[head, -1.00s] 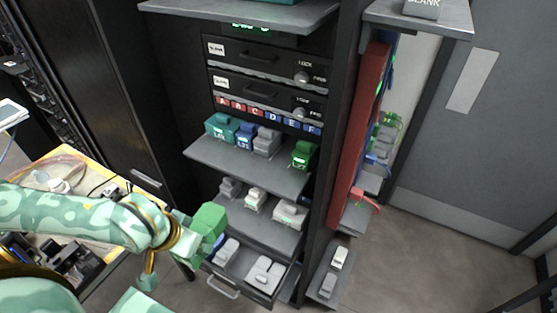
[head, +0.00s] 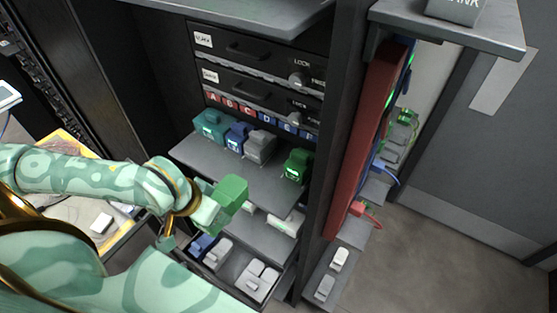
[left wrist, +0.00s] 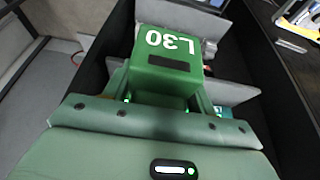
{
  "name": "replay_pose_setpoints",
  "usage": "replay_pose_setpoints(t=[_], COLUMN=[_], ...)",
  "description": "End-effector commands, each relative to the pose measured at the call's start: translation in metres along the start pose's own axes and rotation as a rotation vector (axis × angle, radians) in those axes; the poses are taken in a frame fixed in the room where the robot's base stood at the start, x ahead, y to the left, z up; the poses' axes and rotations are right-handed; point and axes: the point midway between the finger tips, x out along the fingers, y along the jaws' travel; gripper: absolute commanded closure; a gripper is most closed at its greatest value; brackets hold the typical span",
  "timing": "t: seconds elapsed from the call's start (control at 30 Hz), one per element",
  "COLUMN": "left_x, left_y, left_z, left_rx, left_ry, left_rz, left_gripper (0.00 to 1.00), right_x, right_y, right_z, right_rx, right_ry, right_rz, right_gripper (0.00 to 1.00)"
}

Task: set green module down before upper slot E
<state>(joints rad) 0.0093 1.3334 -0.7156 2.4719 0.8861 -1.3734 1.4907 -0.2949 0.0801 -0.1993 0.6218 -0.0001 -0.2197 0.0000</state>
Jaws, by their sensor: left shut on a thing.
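My left gripper (head: 207,208) is shut on a green module (head: 230,190). The green module also fills the middle of the left wrist view (left wrist: 165,62), where the marking L30 reads upside down. In the head view it is held in the air in front of the upper shelf (head: 232,170), near its front edge. Above that shelf runs a row of lettered labels (head: 246,108), red ones on the left and blue ones on the right; slot E's label is on the blue part. My right gripper is not in view.
On the upper shelf stand a teal module (head: 209,124), a blue module (head: 237,136), a grey module (head: 261,146) and another green module (head: 297,165). The shelf's front is bare. A drawer with pale modules (head: 262,279) is open below. A dark red panel (head: 369,140) stands at right.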

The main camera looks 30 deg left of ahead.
Motion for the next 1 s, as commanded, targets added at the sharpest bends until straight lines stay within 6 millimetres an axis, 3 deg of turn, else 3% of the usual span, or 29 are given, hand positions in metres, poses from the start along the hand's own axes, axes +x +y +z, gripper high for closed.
replay_pose_setpoints(t=[0.17,0.47,0.7,0.77,1.0], left_x=[0.01,0.048,0.071,0.075,0.102], left_y=[0.001,0.002,0.001,0.001,0.0], left_z=[-0.033,-0.121,-0.173,-0.184,-0.169], left_rx=[-0.006,-0.005,-0.004,-0.002,0.0], left_ry=[0.006,0.005,0.003,0.003,0.0], left_rz=[0.003,0.004,0.003,0.003,0.001], left_gripper=[0.72,0.72,0.72,0.72,0.72], right_x=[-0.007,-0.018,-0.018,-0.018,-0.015], right_y=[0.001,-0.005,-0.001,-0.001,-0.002], right_z=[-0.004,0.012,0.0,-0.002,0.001], right_rx=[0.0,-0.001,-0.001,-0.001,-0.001], right_ry=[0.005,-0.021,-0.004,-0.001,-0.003], right_rz=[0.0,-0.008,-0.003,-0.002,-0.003], right_gripper=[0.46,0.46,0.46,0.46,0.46])
